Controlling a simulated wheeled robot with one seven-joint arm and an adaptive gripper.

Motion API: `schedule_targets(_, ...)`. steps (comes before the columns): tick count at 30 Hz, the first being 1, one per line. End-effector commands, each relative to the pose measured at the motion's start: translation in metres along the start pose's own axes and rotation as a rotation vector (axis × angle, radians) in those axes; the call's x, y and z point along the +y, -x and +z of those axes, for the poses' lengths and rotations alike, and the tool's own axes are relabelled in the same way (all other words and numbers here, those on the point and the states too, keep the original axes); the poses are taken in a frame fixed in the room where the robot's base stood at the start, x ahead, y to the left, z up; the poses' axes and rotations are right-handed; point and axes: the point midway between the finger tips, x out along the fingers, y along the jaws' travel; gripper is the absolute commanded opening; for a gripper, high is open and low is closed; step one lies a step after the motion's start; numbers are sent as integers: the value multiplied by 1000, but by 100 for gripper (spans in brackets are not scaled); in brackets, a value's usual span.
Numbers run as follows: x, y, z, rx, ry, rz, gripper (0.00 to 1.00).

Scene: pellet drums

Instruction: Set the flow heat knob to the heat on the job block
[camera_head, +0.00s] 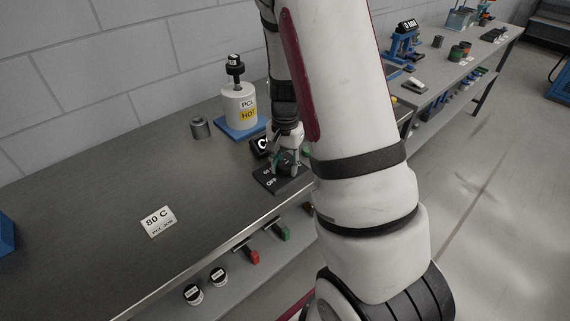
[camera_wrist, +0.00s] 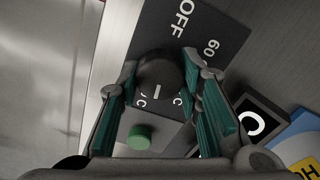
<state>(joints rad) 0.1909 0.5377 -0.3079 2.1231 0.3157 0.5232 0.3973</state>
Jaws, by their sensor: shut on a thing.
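The job block (camera_head: 158,221) is a white card reading "80 C" and "PCL JOB" on the bench, left of my arm. The dark flow heat knob (camera_wrist: 158,78) stands on a black dial panel (camera_wrist: 203,28), which also shows in the head view (camera_head: 268,184). My gripper (camera_wrist: 160,68) is shut on the knob, a green-padded finger at each side. In the wrist view the knob's white line lies toward the picture's bottom, away from "OFF" at the top. "60" is readable at upper right; the other marks are partly hidden by the knob and fingers.
A green button (camera_wrist: 139,137) is beside the knob. A black display (camera_head: 260,146) showing "C" stands behind the panel, partly hidden. A white PCL drum (camera_head: 240,108) marked "HOT" stands on a blue base, next to a grey cylinder (camera_head: 200,128). The bench's left part is mostly clear.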

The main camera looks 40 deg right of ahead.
Motion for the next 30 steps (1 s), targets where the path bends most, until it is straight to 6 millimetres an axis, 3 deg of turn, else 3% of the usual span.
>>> schedule_targets(12,1,0,0,-1,-176,0,4)
schedule_targets(28,0,0,0,-1,-199,0,4)
schedule_targets(29,0,0,0,-1,-199,0,37)
schedule_targets(30,1,0,0,-1,-198,0,46)
